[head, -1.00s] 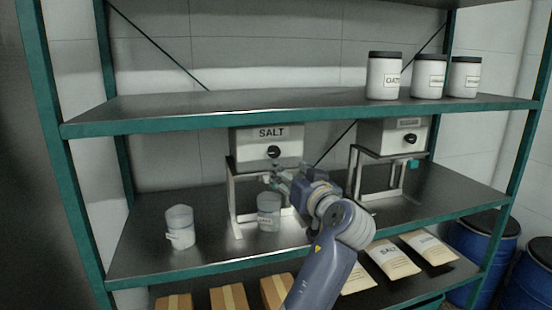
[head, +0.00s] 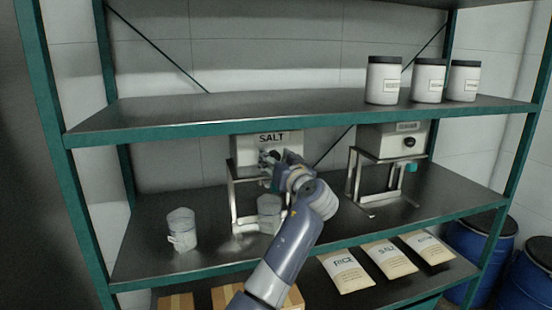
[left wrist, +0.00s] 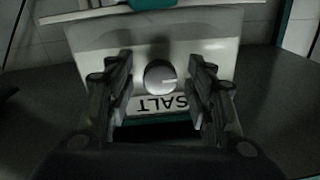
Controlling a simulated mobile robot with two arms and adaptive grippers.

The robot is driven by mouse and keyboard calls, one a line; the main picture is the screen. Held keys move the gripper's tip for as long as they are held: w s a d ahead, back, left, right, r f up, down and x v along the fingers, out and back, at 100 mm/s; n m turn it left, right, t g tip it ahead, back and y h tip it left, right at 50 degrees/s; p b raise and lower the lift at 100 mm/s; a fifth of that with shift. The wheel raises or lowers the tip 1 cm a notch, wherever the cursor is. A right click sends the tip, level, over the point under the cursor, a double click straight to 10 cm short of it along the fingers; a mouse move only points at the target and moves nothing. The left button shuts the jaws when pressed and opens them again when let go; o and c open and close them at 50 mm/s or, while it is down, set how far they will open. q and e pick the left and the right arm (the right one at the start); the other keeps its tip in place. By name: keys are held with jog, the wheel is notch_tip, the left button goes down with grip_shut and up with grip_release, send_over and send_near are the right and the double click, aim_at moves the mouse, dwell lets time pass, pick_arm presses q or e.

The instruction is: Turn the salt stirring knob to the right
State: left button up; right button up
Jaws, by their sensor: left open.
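The salt machine (head: 246,149) is a light box labelled SALT on a metal stand on the middle shelf, at the picture's centre. Its knob is hidden behind my gripper in the head view. In the left wrist view the round knob (left wrist: 160,76) shows on the front panel, with a light mark on its face pointing right in that picture. My left gripper (head: 268,158) is in front of the panel; in the wrist view its fingers (left wrist: 161,88) are open, one on each side of the knob, with gaps on both sides. The right gripper is not in view.
A second machine (head: 380,140) stands to the right. The upper shelf edge (head: 300,115) runs above; jars (head: 384,82) stand on it. Bags (head: 389,258) lie below.

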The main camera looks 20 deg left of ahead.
pick_arm(q)
jog(key=c, duration=1.1)
jog(key=shift+o, duration=0.2)
